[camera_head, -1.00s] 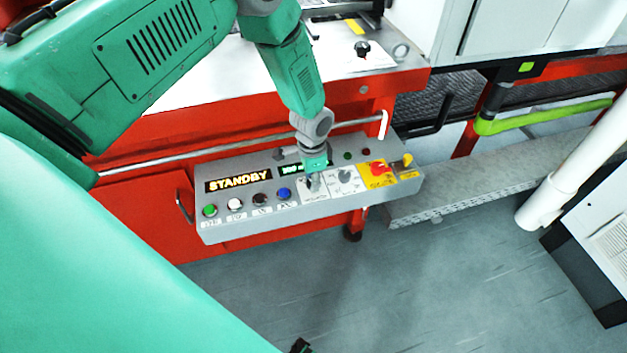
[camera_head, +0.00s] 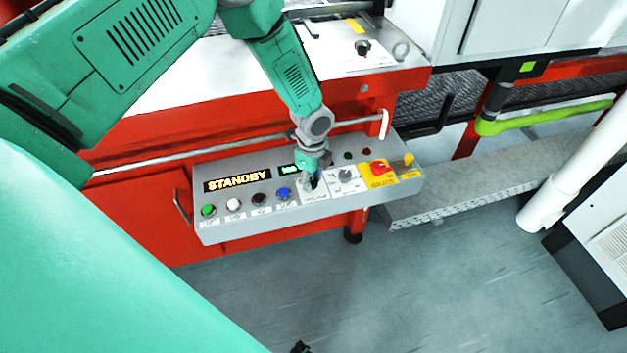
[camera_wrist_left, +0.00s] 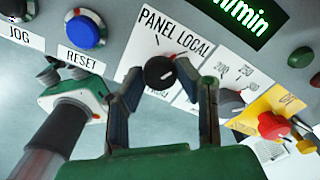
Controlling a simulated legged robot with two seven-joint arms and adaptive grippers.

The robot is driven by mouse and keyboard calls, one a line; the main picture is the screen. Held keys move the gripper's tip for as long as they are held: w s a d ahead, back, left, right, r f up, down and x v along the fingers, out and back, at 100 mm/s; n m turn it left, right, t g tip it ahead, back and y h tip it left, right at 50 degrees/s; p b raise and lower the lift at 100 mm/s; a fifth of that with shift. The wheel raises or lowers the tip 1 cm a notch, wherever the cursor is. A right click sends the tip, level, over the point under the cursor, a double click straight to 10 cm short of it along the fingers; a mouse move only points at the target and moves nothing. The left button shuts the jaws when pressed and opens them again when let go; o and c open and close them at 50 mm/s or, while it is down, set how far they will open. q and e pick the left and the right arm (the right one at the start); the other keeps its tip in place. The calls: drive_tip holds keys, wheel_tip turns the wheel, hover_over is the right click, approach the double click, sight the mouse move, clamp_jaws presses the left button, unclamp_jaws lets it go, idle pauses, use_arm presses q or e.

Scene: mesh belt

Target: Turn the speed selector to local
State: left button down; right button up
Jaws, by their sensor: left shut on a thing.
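The speed selector is a black round knob (camera_wrist_left: 160,73) on a white plate printed "PANEL" and "LOCAL" in the left wrist view. Its pale pointer mark is small, and I cannot tell exactly which label it faces. My left gripper (camera_wrist_left: 162,85) has one finger on each side of the knob and is shut on it. In the head view my left gripper (camera_head: 311,184) reaches down onto the grey control panel (camera_head: 225,232) and mostly hides the knob.
A "STANDBY" display (camera_head: 238,180) and several push buttons lie left of the selector. A grey numbered knob (camera_head: 345,174), a red knob (camera_head: 379,168) on a yellow plate and a yellow knob (camera_head: 408,159) lie to the right. A rail (camera_head: 190,158) runs behind the panel.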

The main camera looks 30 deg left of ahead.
sight(311, 179)
use_arm(q)
drive_tip(key=shift+a+m, duration=0.25)
drive_tip(key=shift+m, duration=0.55)
drive_tip(key=c, duration=1.2)
unclamp_jaws()
drive_tip(key=shift+a+f, duration=0.1)
drive_tip(key=shift+w+r, duration=0.1)
drive_tip(key=shift+r, duration=0.4)
wheel_tip(311, 179, up, 11)
drive_tip(key=shift+a, duration=0.15)
